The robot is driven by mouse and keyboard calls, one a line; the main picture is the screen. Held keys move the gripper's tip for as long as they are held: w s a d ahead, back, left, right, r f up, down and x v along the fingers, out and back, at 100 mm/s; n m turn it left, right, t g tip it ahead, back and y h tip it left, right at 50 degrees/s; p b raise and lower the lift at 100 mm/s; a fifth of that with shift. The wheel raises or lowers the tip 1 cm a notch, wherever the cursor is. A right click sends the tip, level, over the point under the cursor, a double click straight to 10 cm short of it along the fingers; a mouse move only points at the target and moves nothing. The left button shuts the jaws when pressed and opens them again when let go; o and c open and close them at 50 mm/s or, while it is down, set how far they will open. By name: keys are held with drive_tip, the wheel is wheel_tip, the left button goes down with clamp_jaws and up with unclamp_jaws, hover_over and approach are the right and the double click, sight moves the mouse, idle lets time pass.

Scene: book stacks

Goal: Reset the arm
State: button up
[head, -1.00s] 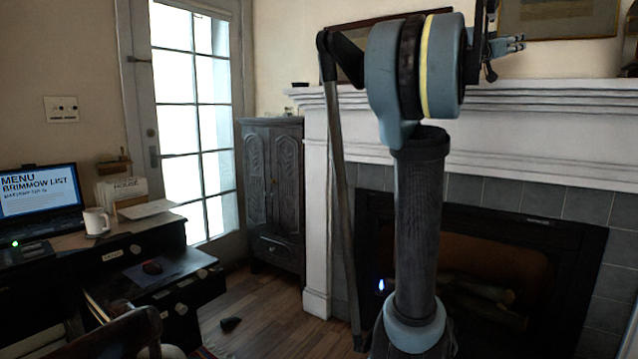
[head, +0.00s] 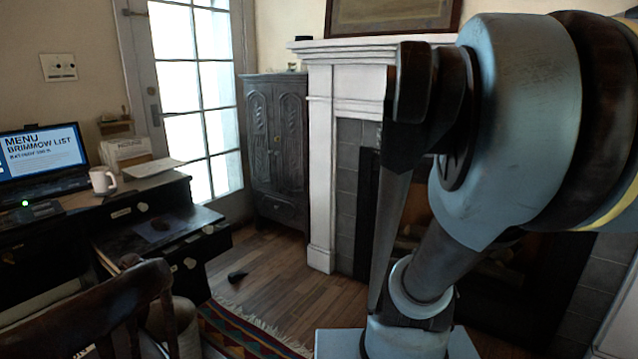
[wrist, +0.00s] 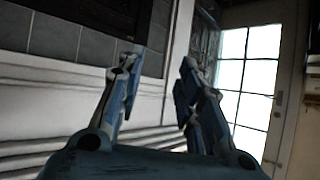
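My gripper (wrist: 155,88) shows in the wrist view with its two fingers apart and nothing between them. Behind the fingers are the white mantel trim and grey tiles, seen tilted. In the head view my arm (head: 510,130) fills the right side, with a large blue-grey joint close to the camera. The arm's end and the gripper are outside the head view.
A white fireplace surround (head: 321,170) stands behind my arm. A dark carved cabinet (head: 277,150) is left of it, beside a glazed door (head: 205,110). A desk with a laptop (head: 42,155) and mug (head: 102,181), and a wooden chair (head: 95,315), are at left.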

drive_tip(key=s+a+f+g+h, duration=0.1)
drive_tip(key=s+a+f+g, duration=0.2)
drive_tip(key=s+f+g, duration=0.6)
drive_tip(key=s+f, duration=1.6)
drive_tip(key=f, duration=0.3)
drive_tip(key=shift+s, duration=0.4)
